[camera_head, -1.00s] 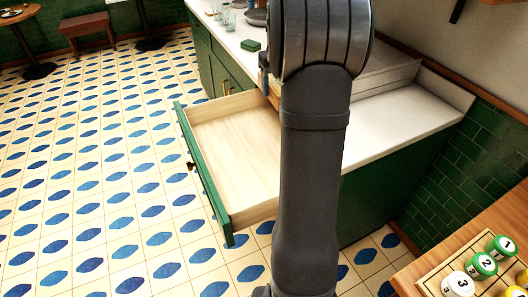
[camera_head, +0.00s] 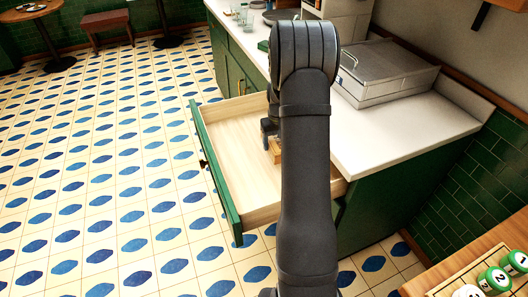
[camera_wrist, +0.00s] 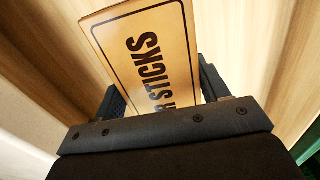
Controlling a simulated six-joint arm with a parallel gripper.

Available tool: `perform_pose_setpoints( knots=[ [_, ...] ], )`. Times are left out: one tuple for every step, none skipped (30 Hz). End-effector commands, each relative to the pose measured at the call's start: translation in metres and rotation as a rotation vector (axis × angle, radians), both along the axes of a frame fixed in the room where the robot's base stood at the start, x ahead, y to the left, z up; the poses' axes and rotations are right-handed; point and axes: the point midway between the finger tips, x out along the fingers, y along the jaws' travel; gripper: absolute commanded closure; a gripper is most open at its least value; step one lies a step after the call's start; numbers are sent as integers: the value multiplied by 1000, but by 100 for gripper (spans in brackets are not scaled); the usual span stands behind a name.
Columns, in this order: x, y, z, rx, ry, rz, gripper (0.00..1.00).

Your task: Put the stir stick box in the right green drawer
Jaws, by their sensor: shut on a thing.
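The stir stick box (camera_wrist: 150,55) is tan with a black border and the printed letters "STICKS". In the wrist view my gripper (camera_wrist: 160,90) is shut on it, one finger on each side. In the head view a small part of the box (camera_head: 275,150) shows beside my arm, over the inside of the open drawer. The green drawer (camera_head: 240,130) is pulled out and has a pale wooden inside. My arm hides its right part and most of my gripper (camera_head: 269,128). I cannot tell whether the box touches the drawer bottom.
The white counter (camera_head: 400,130) lies right of the drawer, with a metal lidded case (camera_head: 385,75) on it. A green box (camera_head: 263,45) and glasses stand farther back. Numbered balls (camera_head: 497,280) sit on a wooden tray at lower right. The drawer's left part looks empty.

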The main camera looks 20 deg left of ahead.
Motion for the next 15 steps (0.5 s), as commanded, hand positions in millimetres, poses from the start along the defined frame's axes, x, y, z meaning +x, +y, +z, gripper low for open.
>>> perform_pose_setpoints(
  knots=[
    [0,14,-9,-1,2,5,58],
    [0,21,-13,-1,1,4,58],
    [0,29,-18,-1,2,4,58],
    [0,36,-22,-1,2,4,58],
    [1,41,-25,-1,1,3,58],
    [0,48,-29,-1,1,3,58],
    [1,53,-32,-1,1,3,58],
    [1,57,-34,-1,1,2,58],
    [1,61,-36,-1,1,1,58],
    [1,63,-38,-1,1,1,58],
    [2,65,-39,-1,1,1,58],
    [2,66,-40,0,0,0,58],
    [2,67,-41,0,0,0,58],
    [2,68,-42,0,0,0,58],
    [2,68,-45,0,0,0,58]
  ],
)
